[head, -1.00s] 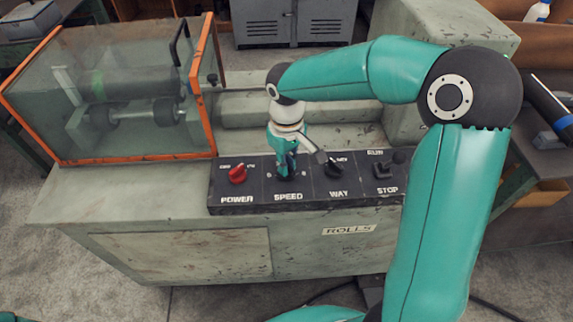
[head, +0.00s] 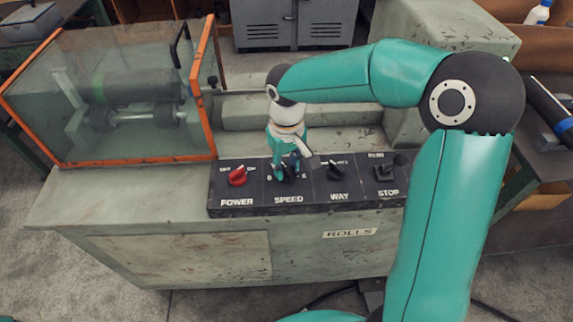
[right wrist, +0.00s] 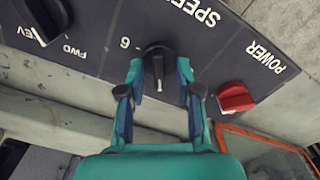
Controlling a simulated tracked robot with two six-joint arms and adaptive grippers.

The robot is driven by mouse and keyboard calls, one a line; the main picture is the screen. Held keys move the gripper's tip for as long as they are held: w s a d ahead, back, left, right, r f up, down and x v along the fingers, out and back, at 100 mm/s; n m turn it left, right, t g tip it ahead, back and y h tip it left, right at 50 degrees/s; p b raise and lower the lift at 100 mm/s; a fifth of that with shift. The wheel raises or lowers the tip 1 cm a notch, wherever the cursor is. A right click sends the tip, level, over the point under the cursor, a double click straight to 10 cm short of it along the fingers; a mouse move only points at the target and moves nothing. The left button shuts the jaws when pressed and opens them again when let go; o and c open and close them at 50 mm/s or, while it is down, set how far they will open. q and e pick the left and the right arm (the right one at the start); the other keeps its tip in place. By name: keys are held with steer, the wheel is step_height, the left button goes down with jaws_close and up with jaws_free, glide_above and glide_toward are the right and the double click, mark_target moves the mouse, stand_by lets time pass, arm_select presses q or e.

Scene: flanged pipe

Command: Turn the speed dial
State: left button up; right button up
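The black speed dial (right wrist: 158,60) sits on the dark control panel above the SPEED label. In the right wrist view its pointer tip faces down toward my gripper, with a "6" marked beside it. My right gripper (right wrist: 158,76) is open, with one finger on each side of the dial. Whether the fingers touch it I cannot tell. In the head view my right gripper (head: 287,176) points down over the panel and mostly hides the dial. My left gripper is not in view.
The red power knob (head: 237,176) is left of the dial. The black WAY knob (head: 336,172) and the STOP control (head: 386,171) are to its right. A glass case (head: 110,95) with an orange frame and rollers inside stands at the left.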

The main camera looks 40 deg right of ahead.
mark_target(287, 169)
stand_by(0.3)
step_height(287, 169, up, 12)
stand_by(0.5)
steer(key=shift+f, duration=0.1)
stand_by(0.3)
